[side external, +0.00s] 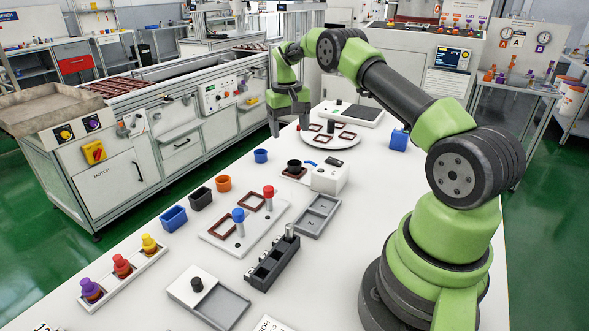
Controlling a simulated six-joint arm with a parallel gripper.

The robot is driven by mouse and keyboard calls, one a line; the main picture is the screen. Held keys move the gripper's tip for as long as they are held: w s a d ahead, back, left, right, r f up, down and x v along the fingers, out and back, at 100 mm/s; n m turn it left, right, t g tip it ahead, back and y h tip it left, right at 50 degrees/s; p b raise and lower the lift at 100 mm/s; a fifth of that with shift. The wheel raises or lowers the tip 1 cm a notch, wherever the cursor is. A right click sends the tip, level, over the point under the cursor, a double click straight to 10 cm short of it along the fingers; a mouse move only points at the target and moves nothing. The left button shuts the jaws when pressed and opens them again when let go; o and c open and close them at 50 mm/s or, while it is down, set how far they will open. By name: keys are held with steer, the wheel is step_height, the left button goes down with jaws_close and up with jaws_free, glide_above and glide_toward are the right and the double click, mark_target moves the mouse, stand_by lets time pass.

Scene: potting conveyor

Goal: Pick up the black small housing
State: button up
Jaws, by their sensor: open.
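A black open-topped box (200,198) stands on the white table between a blue box (173,218) and an orange cup (223,184). A smaller black round cup (294,166) sits on a brown square piece beside a white device. I cannot tell for certain which of these is the black small housing. My gripper (289,130) is open and pointing down at the left edge of a round white plate (331,143). It is behind and apart from both black things, and nothing shows between its fingers.
Brown square frames (347,135) lie on the round plate. A white board (215,240) with red and blue knobs, a grey two-part tray (317,217) and a dark slotted block (270,262) fill the middle. A bottle rack (122,274) stands front left.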

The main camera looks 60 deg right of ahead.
mark_target(294, 161)
steer(key=f, duration=0.7)
steer(key=s+f, duration=0.1)
steer(key=f, duration=0.2)
steer(key=shift+d+f, duration=0.15)
steer(key=shift+d, duration=0.2)
steer(key=shift+c, duration=0.5)
steer(key=c, duration=1)
steer(key=shift+o, duration=0.2)
steer(key=shift+w, duration=0.1)
